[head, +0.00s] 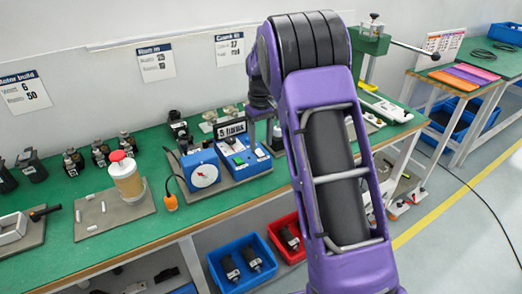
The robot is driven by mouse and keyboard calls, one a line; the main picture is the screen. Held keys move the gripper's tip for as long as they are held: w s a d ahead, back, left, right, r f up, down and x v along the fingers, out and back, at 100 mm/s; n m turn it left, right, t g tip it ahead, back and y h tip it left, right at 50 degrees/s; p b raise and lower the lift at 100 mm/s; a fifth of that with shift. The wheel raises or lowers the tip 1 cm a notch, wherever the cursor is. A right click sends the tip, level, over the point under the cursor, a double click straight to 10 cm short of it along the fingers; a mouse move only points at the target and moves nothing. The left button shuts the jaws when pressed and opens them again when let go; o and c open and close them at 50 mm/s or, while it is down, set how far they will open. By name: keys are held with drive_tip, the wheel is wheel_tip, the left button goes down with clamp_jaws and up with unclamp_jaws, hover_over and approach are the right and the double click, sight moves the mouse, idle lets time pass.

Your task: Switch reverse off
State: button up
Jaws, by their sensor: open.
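A blue control box (243,160) stands on the green bench, with small controls on its sloping top and a lettered sign (231,130) at its back. The controls are too small to tell which is reverse or how it is set. A blue dial meter (201,171) with a white face and red needle stands to its left.
A jar with a red cap (126,178) and an orange handheld item (171,196) stand left of the meter. Dark motors (73,161) line the back. A green press (370,50) stands at the right. Blue (215,264) and red (276,240) bins sit below.

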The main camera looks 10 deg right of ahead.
sight(259, 152)
drive_tip(key=shift+f, duration=1.45)
drive_tip(key=shift+c, duration=0.3)
clamp_jaws()
